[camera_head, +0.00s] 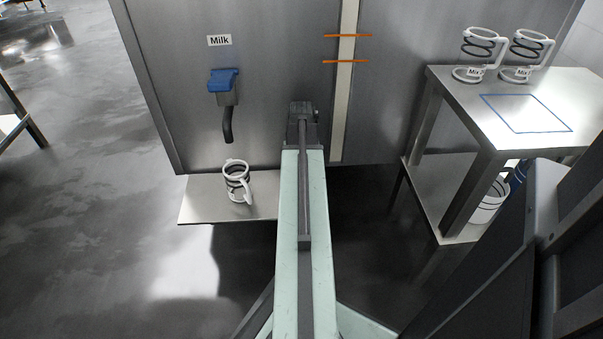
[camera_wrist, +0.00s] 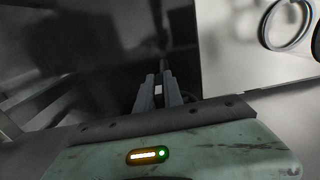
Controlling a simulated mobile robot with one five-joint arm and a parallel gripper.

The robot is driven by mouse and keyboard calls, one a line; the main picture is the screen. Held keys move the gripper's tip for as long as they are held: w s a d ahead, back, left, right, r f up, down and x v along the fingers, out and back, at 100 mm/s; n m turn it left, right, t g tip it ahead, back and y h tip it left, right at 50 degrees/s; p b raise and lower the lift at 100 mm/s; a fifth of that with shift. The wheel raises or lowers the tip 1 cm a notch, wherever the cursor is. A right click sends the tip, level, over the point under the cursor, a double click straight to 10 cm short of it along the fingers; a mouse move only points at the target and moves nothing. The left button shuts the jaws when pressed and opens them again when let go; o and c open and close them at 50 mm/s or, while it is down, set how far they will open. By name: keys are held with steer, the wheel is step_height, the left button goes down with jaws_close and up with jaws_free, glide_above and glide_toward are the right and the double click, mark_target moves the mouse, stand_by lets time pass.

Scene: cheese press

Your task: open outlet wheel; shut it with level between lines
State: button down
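A pale level strip (camera_head: 346,100) runs down the steel tank front in the head view. Two orange lines (camera_head: 346,36) (camera_head: 344,61) cross it, one above the other. I cannot make out a liquid level in the strip. I see no outlet wheel clearly in either view; my arm covers part of the tank's lower front. A blue tap (camera_head: 224,80) with a dark spout (camera_head: 227,125) sits under the "Milk" label. My gripper (camera_wrist: 159,76) shows in the wrist view as two narrow grey fingers close together. I see nothing held, and their gap is unclear.
A white jug (camera_head: 236,181) stands on a low steel shelf (camera_head: 195,207) below the spout. At right, a steel table (camera_head: 460,105) carries two jugs (camera_head: 475,55) (camera_head: 525,55) labelled Mix and a blue outlined square (camera_head: 525,113). A white bucket (camera_head: 488,207) stands on its lower shelf.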

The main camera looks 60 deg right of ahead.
steer(key=t+y, duration=0.1)
steer(key=t+b, duration=0.1)
steer(key=t+y+b, duration=0.1)
steer(key=shift+f+t+y, duration=0.25)
steer(key=shift+t+y, duration=0.05)
steer(key=shift+t, duration=0.1)
steer(key=shift+t+y+b, duration=0.6)
steer(key=shift+t+b, duration=0.2)
steer(key=shift+b, duration=0.35)
steer(key=shift+r+t+y+b, duration=0.1)
steer(key=shift+t+y+b, duration=0.2)
steer(key=shift+t+b, duration=0.15)
steer(key=shift+r, duration=0.1)
steer(key=c, duration=1.5)
jaws_free()
steer(key=shift+o, duration=0.2)
